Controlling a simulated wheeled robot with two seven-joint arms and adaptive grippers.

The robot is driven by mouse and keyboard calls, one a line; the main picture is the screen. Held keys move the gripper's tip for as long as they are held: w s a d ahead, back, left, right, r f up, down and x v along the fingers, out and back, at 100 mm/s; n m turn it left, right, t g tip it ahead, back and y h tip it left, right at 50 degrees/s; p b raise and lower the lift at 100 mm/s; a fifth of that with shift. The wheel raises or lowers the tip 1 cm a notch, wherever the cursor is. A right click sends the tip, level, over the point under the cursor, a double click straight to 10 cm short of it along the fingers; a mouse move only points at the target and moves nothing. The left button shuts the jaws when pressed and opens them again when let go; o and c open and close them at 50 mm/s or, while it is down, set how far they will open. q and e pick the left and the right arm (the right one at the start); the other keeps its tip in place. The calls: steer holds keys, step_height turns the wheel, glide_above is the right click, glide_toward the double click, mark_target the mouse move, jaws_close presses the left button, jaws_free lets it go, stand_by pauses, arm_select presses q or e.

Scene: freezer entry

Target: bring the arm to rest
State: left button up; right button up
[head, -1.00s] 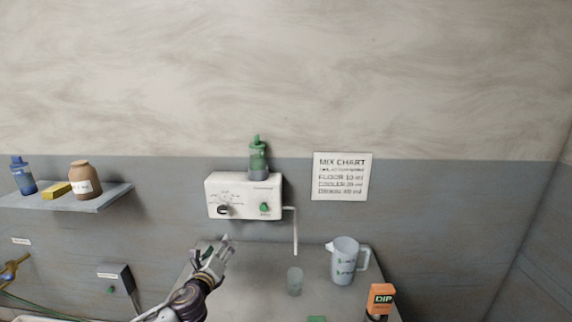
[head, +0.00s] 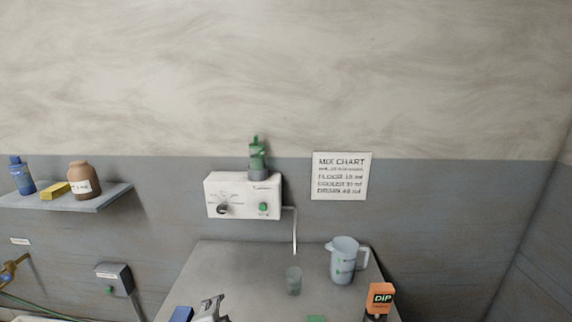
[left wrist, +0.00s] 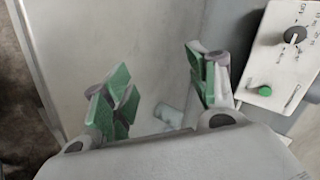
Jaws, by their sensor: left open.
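My left gripper (head: 211,306) shows only in part at the bottom edge of the head view, low over the near part of the grey table (head: 235,265). In the left wrist view its two green-padded fingers (left wrist: 158,88) stand apart with nothing held between them. A small clear cup (left wrist: 168,115) shows beyond the fingers; in the head view the cup (head: 294,281) stands on the table, apart from the gripper. My right gripper is not in view.
A white dispenser (head: 230,196) with a knob and green button hangs on the wall, a green bottle (head: 257,158) above it. A measuring jug (head: 343,262) and an orange DIP container (head: 380,299) stand right. A blue object (head: 181,314) lies front left. A shelf (head: 100,199) juts out left.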

arm_select(q)
steer(key=s+a+f+n+g, duration=0.1)
steer(key=s+f+n+g, duration=0.1)
steer(key=s+n, duration=0.35)
steer(key=s+a+f+n+g+h, duration=0.1)
steer(key=s+f+n+g, duration=0.15)
steer(key=s, duration=0.55)
steer(key=s+a+f+n+g, duration=0.1)
steer(key=s+f+n+g, duration=0.2)
steer(key=s, duration=0.4)
step_height(320, 180, down, 34)
steer(key=s+r+b, duration=0.1)
steer(key=s+b, duration=0.1)
steer(key=s+a+f+g+b, duration=0.1)
steer(key=s+a+f, duration=0.1)
steer(key=s+f, duration=0.9)
steer(key=s+a+f+g+b, duration=0.1)
steer(key=s+a+f, duration=0.1)
steer(key=s+f, duration=1)
steer(key=shift+a, duration=0.25)
steer(key=shift+f, duration=0.1)
